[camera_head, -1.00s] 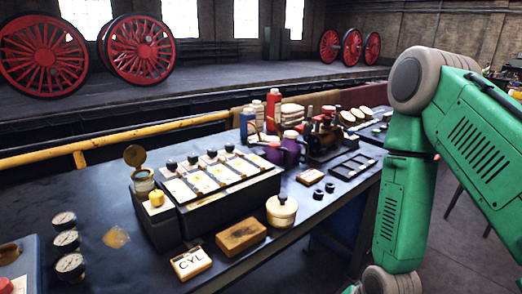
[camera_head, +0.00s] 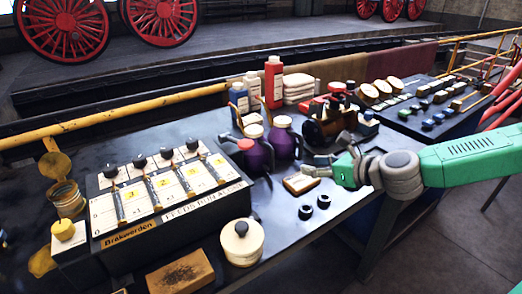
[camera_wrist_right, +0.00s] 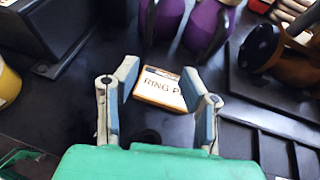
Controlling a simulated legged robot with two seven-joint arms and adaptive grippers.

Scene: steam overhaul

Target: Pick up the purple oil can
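Two purple oil cans with cream tops stand side by side on the dark bench: a left one (camera_head: 258,157) and a right one (camera_head: 285,143). In the right wrist view, the left can (camera_wrist_right: 165,18) and right can (camera_wrist_right: 206,25) stand at the top, beyond the fingertips, with their tops cut off. My right gripper (camera_head: 320,164) is just right of and nearer than the cans. In the wrist view, its two fingers (camera_wrist_right: 162,80) are spread apart with nothing between them, above a small "RING P" block (camera_wrist_right: 164,88). My left gripper is not in view.
A dark brown mechanical part (camera_head: 330,122) is close on the right. Black rings (camera_head: 305,212) and a cream pot (camera_head: 242,242) lie nearer.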

